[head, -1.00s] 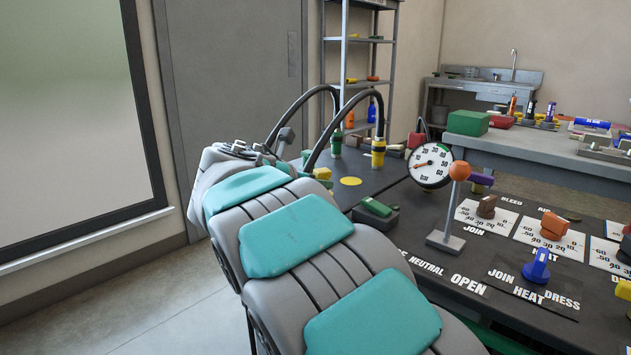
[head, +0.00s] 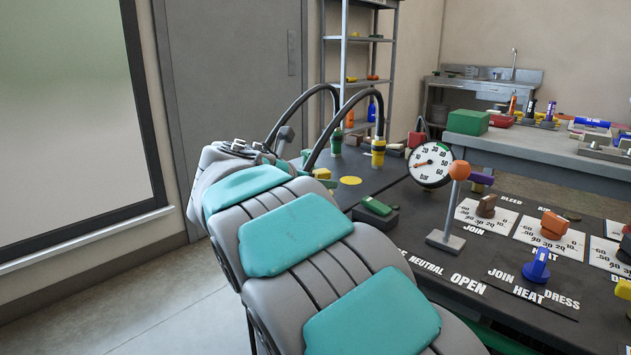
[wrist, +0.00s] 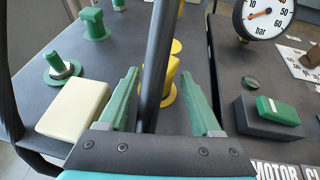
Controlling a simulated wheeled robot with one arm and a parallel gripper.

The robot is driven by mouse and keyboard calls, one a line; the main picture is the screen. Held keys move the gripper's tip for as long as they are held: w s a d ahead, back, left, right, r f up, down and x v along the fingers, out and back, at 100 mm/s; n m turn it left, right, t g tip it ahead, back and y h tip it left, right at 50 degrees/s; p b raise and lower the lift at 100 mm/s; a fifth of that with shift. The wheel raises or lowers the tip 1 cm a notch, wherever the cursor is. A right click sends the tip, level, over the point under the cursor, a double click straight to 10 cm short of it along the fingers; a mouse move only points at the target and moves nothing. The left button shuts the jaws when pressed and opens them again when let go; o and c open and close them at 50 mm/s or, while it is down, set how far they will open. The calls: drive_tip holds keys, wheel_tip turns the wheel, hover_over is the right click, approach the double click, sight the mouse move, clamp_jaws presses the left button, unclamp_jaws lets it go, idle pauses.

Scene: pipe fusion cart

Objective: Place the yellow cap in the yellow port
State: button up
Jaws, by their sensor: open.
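A yellow piece with an upright grip and a round base, which looks like the yellow cap (wrist: 171,92), stands on the dark cart top. Its top also shows in the head view (head: 322,173). My gripper (wrist: 158,76) is open around the line to it, one green finger on each side, with nothing gripped. A black hose crosses in front and hides part of the yellow piece. I cannot tell for sure whether this disc is the yellow port.
A yellow hose connector (head: 378,152) stands behind the disc. A green-topped block (head: 376,207) and a pressure gauge (head: 430,165) are to the right. In the wrist view, a cream block (wrist: 73,108) and green fittings (wrist: 92,22) are on the left.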

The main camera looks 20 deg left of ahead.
drive_tip(key=v, duration=1.2)
